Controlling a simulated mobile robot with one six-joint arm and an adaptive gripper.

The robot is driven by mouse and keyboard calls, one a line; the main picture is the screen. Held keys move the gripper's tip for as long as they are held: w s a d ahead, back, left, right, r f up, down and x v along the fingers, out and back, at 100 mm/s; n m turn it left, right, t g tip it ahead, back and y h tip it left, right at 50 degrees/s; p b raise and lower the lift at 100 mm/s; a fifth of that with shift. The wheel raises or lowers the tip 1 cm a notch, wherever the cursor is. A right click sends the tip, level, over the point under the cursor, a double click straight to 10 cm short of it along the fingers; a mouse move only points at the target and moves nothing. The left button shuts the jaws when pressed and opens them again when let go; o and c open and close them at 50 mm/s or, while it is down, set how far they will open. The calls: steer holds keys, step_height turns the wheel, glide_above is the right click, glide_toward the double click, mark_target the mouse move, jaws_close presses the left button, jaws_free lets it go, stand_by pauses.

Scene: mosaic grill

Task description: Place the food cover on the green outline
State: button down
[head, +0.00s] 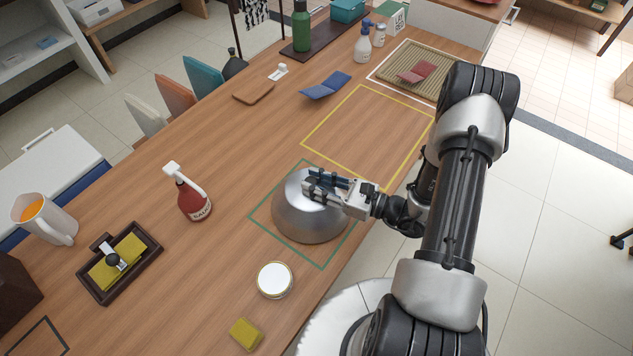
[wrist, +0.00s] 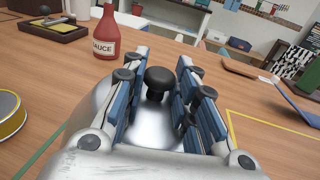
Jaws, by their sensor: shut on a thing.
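The food cover (head: 306,222) is a shiny metal dome with a black knob (wrist: 158,78) on top. In the head view it appears within the green outline (head: 285,242), hiding part of the outline's right side; whether its rim touches the table I cannot tell. My gripper (head: 318,182) is at the top of the dome, its fingers on either side of the knob, shut on it. The wrist view shows the knob between the blue-padded fingers, with the dome below. A piece of the green outline shows at lower left there (wrist: 42,155).
A red sauce bottle (head: 192,195) stands left of the cover. A white-lidded tin (head: 274,279) and a yellow sponge (head: 246,334) lie in front. The yellow outline (head: 332,116) behind is empty. A woven tray (head: 420,72) with a red cloth lies farther back.

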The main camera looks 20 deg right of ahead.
steer(key=shift+f+b, duration=0.55)
steer(key=shift+f, duration=0.05)
steer(key=c, duration=1.2)
jaws_free()
steer(key=v, duration=1.2)
steer(key=shift+r, duration=0.1)
